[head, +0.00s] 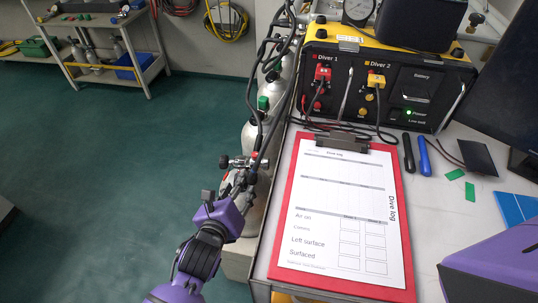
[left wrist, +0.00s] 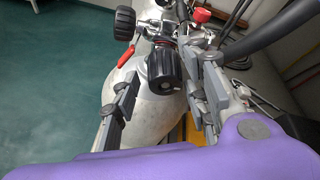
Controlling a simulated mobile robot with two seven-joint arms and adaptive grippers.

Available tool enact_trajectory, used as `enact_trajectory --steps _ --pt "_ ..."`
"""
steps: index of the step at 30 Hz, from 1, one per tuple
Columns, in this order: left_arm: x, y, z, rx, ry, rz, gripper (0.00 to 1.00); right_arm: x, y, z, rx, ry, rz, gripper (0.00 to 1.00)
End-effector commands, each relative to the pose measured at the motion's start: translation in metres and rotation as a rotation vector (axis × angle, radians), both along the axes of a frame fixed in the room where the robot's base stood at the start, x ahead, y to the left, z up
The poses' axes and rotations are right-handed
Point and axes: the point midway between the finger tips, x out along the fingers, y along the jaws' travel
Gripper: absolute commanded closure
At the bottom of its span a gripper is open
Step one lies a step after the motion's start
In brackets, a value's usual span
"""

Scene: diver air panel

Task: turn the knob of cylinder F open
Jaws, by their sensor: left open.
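In the left wrist view, a black ribbed knob (left wrist: 165,68) sits on a metal valve on top of a pale grey cylinder (left wrist: 150,103). My left gripper (left wrist: 171,78) is open, one finger on either side of this knob; I cannot tell whether either touches it. A second black knob (left wrist: 125,23) sticks out at the upper left of the valve. No letter F is readable. In the head view, my left gripper (head: 226,188) is at the near cylinder's valve, and it partly hides the valve. My right gripper is not in view.
A red lever (left wrist: 126,56) and a red cap (left wrist: 201,15) are close to the valve. Black hoses (head: 270,115) run down beside it. The bench with a red clipboard (head: 282,262) and the diver panel (head: 385,85) stands to the right. Open green floor lies left.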

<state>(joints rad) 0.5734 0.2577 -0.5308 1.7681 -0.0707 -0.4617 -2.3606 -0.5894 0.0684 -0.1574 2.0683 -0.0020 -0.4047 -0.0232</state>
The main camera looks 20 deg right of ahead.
Motion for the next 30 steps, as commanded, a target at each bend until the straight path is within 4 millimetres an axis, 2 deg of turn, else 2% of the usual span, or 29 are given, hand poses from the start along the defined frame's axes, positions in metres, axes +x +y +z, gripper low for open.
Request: enact_trajectory --steps 10,19,30 --pt "0.0049 -0.0034 -0.0021 -0.001 0.001 0.000 0.59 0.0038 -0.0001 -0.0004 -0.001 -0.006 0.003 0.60" --pt "0.0048 -0.0024 -0.0028 0.001 0.002 0.002 0.97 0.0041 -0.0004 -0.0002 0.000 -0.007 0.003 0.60" --pt "0.0058 0.0002 -0.0046 -0.054 0.032 0.003 0.99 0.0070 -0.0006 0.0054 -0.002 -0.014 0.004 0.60"
